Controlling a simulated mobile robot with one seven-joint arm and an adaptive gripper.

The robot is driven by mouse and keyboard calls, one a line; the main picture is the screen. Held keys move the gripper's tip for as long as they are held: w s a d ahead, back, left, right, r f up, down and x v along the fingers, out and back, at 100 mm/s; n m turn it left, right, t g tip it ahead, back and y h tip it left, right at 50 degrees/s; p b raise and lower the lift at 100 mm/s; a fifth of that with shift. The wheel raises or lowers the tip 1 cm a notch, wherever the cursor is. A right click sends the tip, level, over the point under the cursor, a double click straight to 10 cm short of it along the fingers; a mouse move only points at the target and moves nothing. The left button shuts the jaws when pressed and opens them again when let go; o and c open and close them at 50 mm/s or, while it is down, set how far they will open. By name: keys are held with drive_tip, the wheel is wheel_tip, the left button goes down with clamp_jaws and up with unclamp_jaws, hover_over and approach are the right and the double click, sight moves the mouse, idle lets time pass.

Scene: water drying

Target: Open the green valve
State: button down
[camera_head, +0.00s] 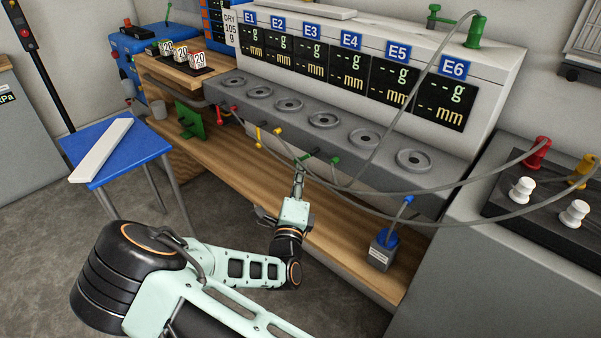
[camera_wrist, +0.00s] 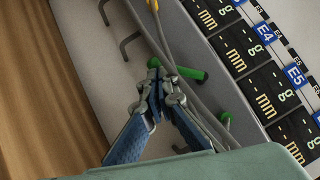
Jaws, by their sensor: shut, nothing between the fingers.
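A green valve handle (camera_head: 313,155) sits on the front of the grey bench unit, below the round plates. In the wrist view the green bar (camera_wrist: 190,73) lies just right of my fingertips. My gripper (camera_head: 299,166) is shut and empty, with its tips at the left end of the green handle. In the wrist view my gripper (camera_wrist: 155,66) points at the unit's front face. I cannot tell whether the tips touch the handle. A second green piece (camera_head: 335,161) is close by on the right and shows lower in the wrist view (camera_wrist: 225,118).
Yellow handles (camera_head: 278,131) and a red handle (camera_head: 235,108) are further left on the unit. Grey hoses (camera_head: 400,190) run across the front, close to the green handle. A wooden shelf (camera_head: 340,247) lies below, with a blue-topped grey box (camera_head: 382,250).

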drive_tip(key=shift+w+a+m+t, duration=0.2)
drive_tip(key=shift+m+t, duration=0.2)
drive_tip(key=shift+m, duration=0.3)
drive_tip(key=shift+w+a+r+m+t+h+b, duration=0.1)
drive_tip(key=shift+w+a+r+m+t+h, duration=0.2)
drive_tip(key=shift+m+h, duration=0.8)
drive_tip(key=shift+w+a+r+m+t+h+b, duration=0.15)
drive_tip(key=shift+a+r+m+t+h, duration=0.35)
drive_tip(key=shift+m, duration=1.15)
drive_tip(key=shift+w+a+r+m+t+h+b, duration=0.1)
drive_tip(key=shift+w+m+t+h, duration=0.15)
drive_tip(key=shift+m+h, duration=0.95)
drive_tip(key=shift+r+m, duration=0.1)
drive_tip(key=shift+m, duration=0.45)
